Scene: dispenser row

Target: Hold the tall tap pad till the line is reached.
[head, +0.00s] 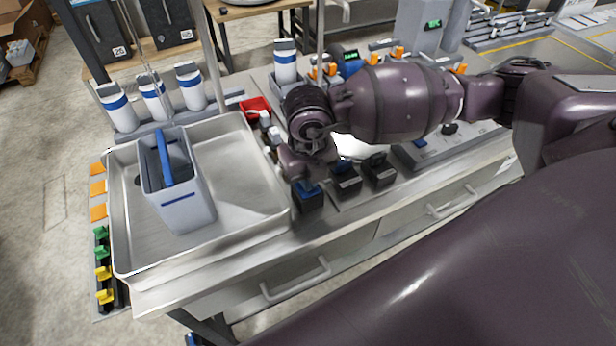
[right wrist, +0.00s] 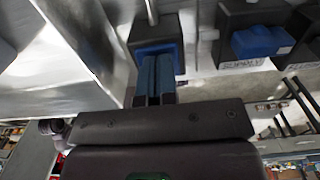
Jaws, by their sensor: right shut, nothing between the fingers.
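My right gripper (head: 306,182) is shut and empty, pointing down at the leftmost black box (head: 309,202) on the counter's front edge. In the right wrist view, its two dark blue fingers (right wrist: 155,80) lie together over the blue pad (right wrist: 178,56) of that box. They appear to touch the pad; how far it is pressed cannot be told. Whether this is the tall tap's pad cannot be read. A grey container (head: 183,207) with a blue handle stands upright in the sink tray (head: 240,185). My left gripper is not in view.
Two more black pad boxes (head: 345,182) stand to the right; a nearby label reads like "SUPPLY" in the wrist view. White bottles with blue bands (head: 190,88) stand behind the tray. A red dish (head: 256,107) is near the tray's back right corner. Drawers are below.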

